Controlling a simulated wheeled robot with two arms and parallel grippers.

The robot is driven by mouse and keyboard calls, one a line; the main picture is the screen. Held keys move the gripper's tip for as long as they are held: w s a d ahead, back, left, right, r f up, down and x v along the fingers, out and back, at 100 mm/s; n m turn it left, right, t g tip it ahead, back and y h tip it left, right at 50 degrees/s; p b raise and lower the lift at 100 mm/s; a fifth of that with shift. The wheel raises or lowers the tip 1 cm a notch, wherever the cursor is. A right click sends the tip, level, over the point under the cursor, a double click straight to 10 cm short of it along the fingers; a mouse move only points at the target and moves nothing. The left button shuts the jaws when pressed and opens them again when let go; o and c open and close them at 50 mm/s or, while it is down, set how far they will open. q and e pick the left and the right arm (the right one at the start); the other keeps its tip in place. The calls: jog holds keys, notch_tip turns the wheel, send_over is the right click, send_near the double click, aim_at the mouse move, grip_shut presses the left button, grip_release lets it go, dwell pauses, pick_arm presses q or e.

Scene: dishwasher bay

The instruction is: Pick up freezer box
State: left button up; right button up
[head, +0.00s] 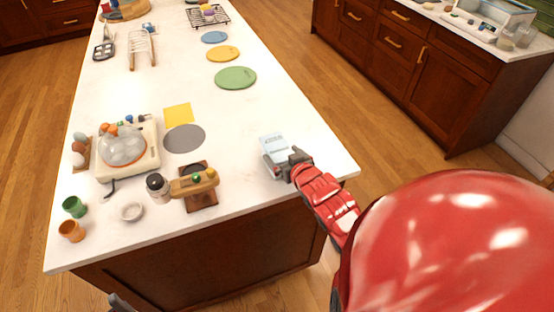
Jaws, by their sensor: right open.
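A small pale blue-white box (272,141), which looks like the freezer box, stands on the white countertop near the island's right front edge. My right gripper (281,161) reaches in from the right and is open at the near side of the box. Its fingers hide the lower near part of the box, and I cannot tell whether they touch it. A small dark grey part at the bottom left edge looks like my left gripper (120,303); its jaws cannot be made out.
An appliance with a clear dome (122,147), a brown wooden stand (198,190), a dark jar (157,186) and two cups (74,207) crowd the left front. A grey disc (184,138) and yellow square (178,115) lie left of the box. Counter behind the box is clear.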

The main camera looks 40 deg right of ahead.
aim_at(280, 151)
jog(key=shift+p+x, duration=0.75)
jog(key=shift+x, duration=1.65)
jog(key=shift+r, duration=0.1)
jog(key=c, duration=1.5)
